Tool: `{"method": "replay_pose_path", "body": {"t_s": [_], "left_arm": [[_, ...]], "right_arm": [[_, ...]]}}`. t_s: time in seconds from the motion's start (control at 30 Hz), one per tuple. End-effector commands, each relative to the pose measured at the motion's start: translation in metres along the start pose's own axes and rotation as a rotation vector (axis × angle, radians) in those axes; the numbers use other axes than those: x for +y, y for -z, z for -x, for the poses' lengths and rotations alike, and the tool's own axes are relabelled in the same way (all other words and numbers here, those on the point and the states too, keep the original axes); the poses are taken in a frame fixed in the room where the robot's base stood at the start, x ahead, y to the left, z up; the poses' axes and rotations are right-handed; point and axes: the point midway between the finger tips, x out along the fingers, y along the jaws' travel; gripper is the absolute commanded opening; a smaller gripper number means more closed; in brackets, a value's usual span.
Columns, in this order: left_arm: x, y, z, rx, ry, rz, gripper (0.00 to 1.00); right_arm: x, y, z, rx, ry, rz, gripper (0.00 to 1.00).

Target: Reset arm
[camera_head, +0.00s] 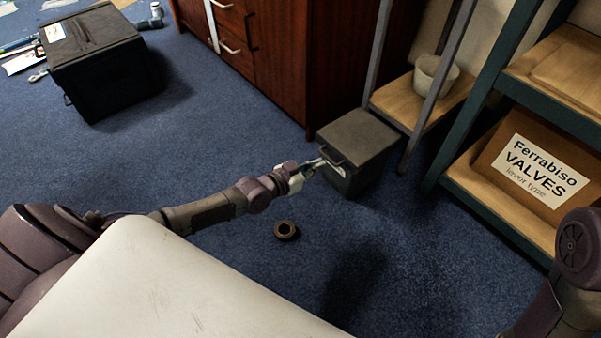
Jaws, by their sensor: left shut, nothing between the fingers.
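My left arm reaches from the lower left across the blue carpet. My left gripper (318,163) is shut with nothing between its fingers. It is at the near face of a small dark grey box (357,137), beside the box's handle (332,157). I cannot tell whether the fingers touch the handle. My right arm shows only partly at the lower right edge, and its gripper is out of view.
A dark ring-shaped part (286,230) lies on the carpet (420,275). A black case (95,62) stands at upper left. A wooden cabinet (290,60) is behind the grey box. A shelf (478,120) at right holds a box labelled "Ferrabiso VALVES" (535,172). A pale pot (436,76) stands on a stand.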

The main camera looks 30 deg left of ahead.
Motion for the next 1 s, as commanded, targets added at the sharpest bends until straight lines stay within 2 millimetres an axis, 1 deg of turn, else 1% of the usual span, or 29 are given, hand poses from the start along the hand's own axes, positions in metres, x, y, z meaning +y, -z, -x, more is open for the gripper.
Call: {"method": "replay_pose_path", "body": {"t_s": [0.03,0.1,0.2,0.33,0.57,0.67,0.77,0.83,0.87,0.9,0.97,1.0], "left_arm": [[-0.001,-0.005,0.01,-0.001,0.001,-0.004,0.0],[-0.001,-0.014,0.019,0.003,0.001,-0.001,0.0],[-0.001,-0.025,0.03,0.005,0.001,-0.002,0.0],[-0.001,-0.035,0.039,0.008,0.001,-0.001,0.0],[-0.001,-0.038,0.042,0.012,0.001,-0.001,0.0],[0.005,-0.032,0.042,0.027,-0.007,0.003,0.0],[0.03,-0.007,0.041,0.09,-0.035,0.016,0.0],[0.056,0.025,0.042,0.171,-0.065,0.031,0.0],[0.069,0.042,0.044,0.214,-0.079,0.039,0.0],[0.086,0.068,0.047,0.276,-0.096,0.049,0.0],[0.11,0.107,0.056,0.377,-0.119,0.063,0.0],[0.125,0.134,0.063,0.446,-0.131,0.073,0.0]], "right_arm": [[0.001,-0.003,-0.001,-0.013,-0.004,-0.002,0.57],[0.002,-0.005,0.002,-0.024,-0.008,-0.003,0.57],[0.003,-0.007,0.004,-0.036,-0.013,-0.005,0.57],[0.003,-0.009,0.007,-0.044,-0.017,-0.006,0.57],[0.003,-0.009,0.009,-0.048,-0.018,-0.007,0.57],[0.004,-0.01,0.009,-0.052,-0.02,-0.007,0.57],[0.005,-0.013,0.009,-0.068,-0.025,-0.009,0.57],[0.006,-0.016,0.011,-0.087,-0.032,-0.012,0.57],[0.006,-0.017,0.012,-0.097,-0.036,-0.013,0.57],[0.007,-0.019,0.014,-0.11,-0.042,-0.015,0.57],[0.008,-0.021,0.017,-0.132,-0.05,-0.018,0.57],[0.008,-0.022,0.02,-0.146,-0.055,-0.019,0.57]]}}
